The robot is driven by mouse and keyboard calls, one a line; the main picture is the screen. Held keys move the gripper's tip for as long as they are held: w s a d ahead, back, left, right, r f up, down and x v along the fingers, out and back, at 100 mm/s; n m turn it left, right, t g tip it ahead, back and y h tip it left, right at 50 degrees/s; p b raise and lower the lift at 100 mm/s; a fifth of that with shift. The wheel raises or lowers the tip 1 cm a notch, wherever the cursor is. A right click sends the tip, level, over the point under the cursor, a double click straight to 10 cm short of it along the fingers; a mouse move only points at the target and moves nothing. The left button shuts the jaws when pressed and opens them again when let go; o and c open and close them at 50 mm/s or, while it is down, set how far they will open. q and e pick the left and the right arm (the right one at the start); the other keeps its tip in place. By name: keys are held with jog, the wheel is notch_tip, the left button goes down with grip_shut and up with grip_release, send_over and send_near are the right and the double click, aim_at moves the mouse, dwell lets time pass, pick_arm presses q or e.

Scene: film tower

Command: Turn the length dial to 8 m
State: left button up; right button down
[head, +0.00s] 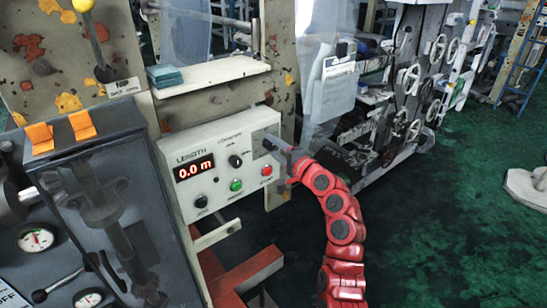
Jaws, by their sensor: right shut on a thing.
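A pale grey control panel (190,216) stands left of centre in the head view. Its red LENGTH display (194,167) reads 0.0 m. A black knob (201,201) sits below the display, and another black knob (235,161) sits to its right. A green button (236,185) and a red button (266,170) are on the same face. My right gripper (266,146), on a red arm, is at the panel's upper right. It is shut on a small dark thing that its fingers mostly hide; I cannot tell whether this is a dial. My left gripper is out of view.
A dark cabinet with gauges (36,240) stands at the left. A shelf (212,75) above the panel holds a blue-green stack (165,76). A yellow-knobbed lever (95,40) is at upper left. Rollers and handwheels (414,78) stand behind; the green floor at right is mostly clear.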

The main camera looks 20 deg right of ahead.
jog(key=n+b, duration=0.4)
jog(key=b, duration=0.1)
jog(key=n+b, duration=0.5)
jog(key=b, duration=0.1)
jog(key=n+b, duration=0.4)
jog(key=b, duration=0.1)
jog(key=shift+a+f+n+b, duration=0.15)
jog(key=shift+f+n+b, duration=0.15)
jog(key=shift+b, duration=0.1)
jog(key=shift+r+n+b, duration=0.1)
jog(key=shift+n+b, duration=0.9)
jog(key=shift+n, duration=0.1)
jog(key=shift+r+n+b, duration=0.15)
jog(key=shift+n+b, duration=0.5)
jog(key=shift+n, duration=0.15)
jog(key=shift+c, duration=1.8)
grip_release()
jog(key=shift+r, duration=0.1)
jog(key=p+v, duration=0.2)
jog(key=v, duration=1.5)
jog(key=shift+s, duration=0.25)
